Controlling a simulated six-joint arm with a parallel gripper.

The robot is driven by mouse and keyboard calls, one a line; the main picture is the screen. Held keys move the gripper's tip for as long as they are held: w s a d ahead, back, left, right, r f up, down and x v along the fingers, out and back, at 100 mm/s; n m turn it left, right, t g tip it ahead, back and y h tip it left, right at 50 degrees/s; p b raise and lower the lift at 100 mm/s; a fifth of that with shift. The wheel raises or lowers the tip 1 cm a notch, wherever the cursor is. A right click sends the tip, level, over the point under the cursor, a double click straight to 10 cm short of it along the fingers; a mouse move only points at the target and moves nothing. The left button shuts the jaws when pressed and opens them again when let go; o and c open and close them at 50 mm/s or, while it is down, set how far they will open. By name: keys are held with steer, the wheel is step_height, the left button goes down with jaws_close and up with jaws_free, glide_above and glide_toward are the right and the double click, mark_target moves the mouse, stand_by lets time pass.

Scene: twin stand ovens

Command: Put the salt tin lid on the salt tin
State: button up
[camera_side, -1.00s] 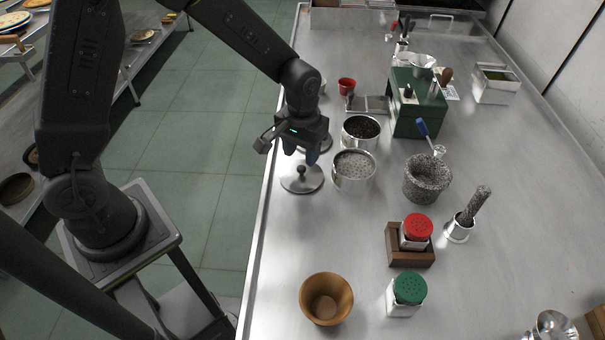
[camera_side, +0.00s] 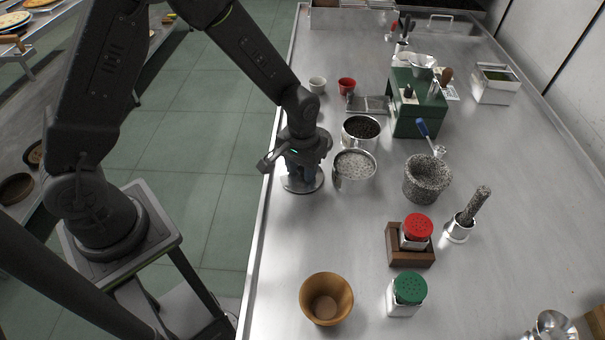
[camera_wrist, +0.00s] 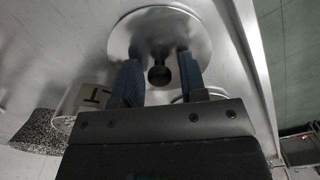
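The salt tin lid (camera_side: 289,184) is a round steel disc lying flat on the counter near its left edge. In the wrist view the lid (camera_wrist: 190,22) shows its dark knob (camera_wrist: 159,74) between my two blue fingers. My gripper (camera_side: 304,178) is low over the lid, with its fingertips (camera_wrist: 159,72) apart on either side of the knob and gaps visible. The salt tin (camera_side: 353,183) is an open steel pot with pale, grainy contents, just right of my gripper. In the wrist view a pale tin with a dark mark (camera_wrist: 88,98) shows partly at the left.
A similar steel tin with dark contents (camera_side: 374,144) stands just behind the salt tin. A granite mortar (camera_side: 425,185) is to the right. A wooden bowl (camera_side: 309,304) and red-topped (camera_side: 418,226) and green-topped shakers (camera_side: 409,291) stand nearer. The counter's left edge is close to the lid.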

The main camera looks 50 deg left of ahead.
mark_target(301, 168)
steer(key=shift+s+f, duration=0.15)
steer(key=c, duration=0.4)
steer(key=shift+r, duration=0.7)
steer(key=shift+r, duration=0.15)
steer(key=shift+r, duration=1.35)
steer(key=shift+r, duration=0.1)
